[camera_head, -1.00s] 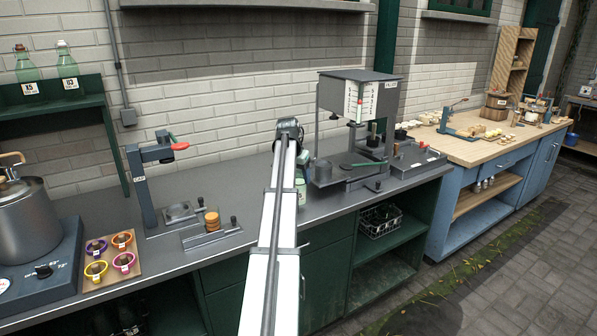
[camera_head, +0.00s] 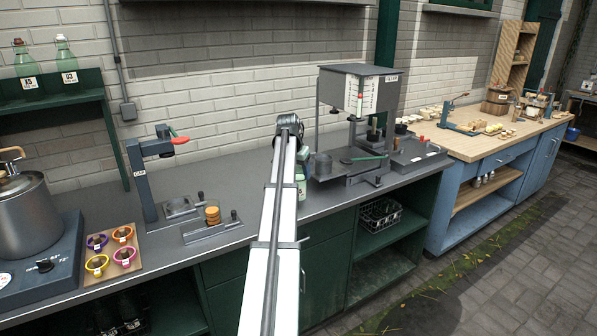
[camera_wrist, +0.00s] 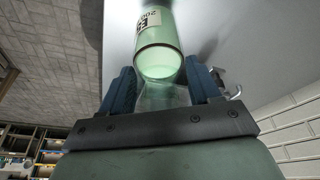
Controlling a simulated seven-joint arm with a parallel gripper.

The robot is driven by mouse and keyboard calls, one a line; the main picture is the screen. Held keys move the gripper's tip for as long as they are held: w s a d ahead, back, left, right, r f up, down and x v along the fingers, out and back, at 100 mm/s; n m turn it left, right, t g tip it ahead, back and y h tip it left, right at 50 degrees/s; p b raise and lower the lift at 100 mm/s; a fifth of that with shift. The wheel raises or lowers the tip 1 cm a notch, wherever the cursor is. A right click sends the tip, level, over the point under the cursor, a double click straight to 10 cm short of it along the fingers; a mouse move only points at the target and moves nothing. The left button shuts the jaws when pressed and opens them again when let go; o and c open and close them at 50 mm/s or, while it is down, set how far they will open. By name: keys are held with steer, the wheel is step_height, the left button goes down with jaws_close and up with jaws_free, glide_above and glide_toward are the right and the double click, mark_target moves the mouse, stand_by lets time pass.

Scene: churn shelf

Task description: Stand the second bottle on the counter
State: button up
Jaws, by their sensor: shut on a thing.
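A pale green glass bottle (camera_wrist: 160,45) with a white label is held in my gripper (camera_wrist: 163,88), its two blue fingers shut on either side of it. In the head view the bottle (camera_head: 301,183) shows only partly at the right edge of my arm, above the grey counter (camera_head: 240,176). My arm hides the rest of it and my gripper there. I cannot tell whether its base touches the counter. Two more green bottles stand upright on the green shelf at the left, one at the end (camera_head: 27,68) and one beside it (camera_head: 68,66).
A press with a white scale (camera_head: 362,95) stands just right of the bottle. A lever stand (camera_head: 143,180) and a small fixture with a stack of tan discs (camera_head: 213,216) are to the left. Coloured cups (camera_head: 98,265) and a pot (camera_head: 32,225) stand farther left. The counter behind my arm has clear room.

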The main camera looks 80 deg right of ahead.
steer(key=shift+f, duration=0.45)
steer(key=shift+f, duration=0.15)
steer(key=shift+f, duration=0.3)
steer(key=shift+f, duration=0.35)
stand_by(0.7)
steer(key=o, duration=1.1)
steer(key=shift+c, duration=1.3)
